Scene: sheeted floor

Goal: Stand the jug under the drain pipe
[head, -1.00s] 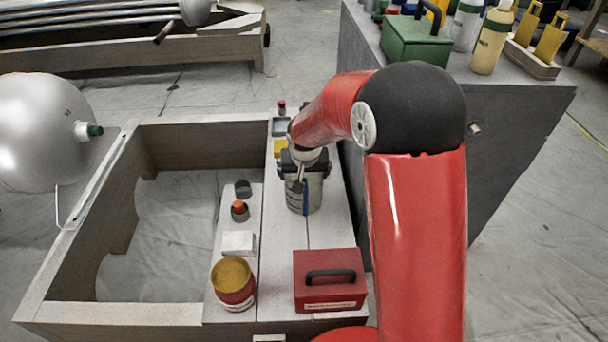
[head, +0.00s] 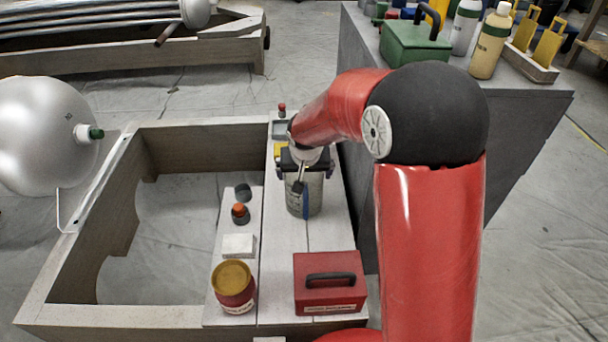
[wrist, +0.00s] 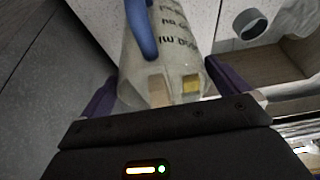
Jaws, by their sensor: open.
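The jug (head: 312,198) is a clear measuring jug with a blue handle and printed millilitre marks. It appears upright on the pale bench boards in the head view. In the wrist view the jug (wrist: 170,40) lies between two purple fingers. My gripper (head: 306,168) is at the jug's upper part, with its fingers on either side and apart. In the wrist view I cannot tell whether the fingers of my gripper (wrist: 170,92) touch it. A silver tank (head: 40,130) at the left has a white stub with a green end (head: 95,132), possibly the drain pipe.
A red toolbox (head: 328,288) and a yellow-topped red tin (head: 233,290) stand nearer on the boards. A white block (head: 238,246) and small dark cups lie left of the jug. The wooden frame (head: 205,140) encloses open floor. A grey cabinet (head: 450,130) stands right.

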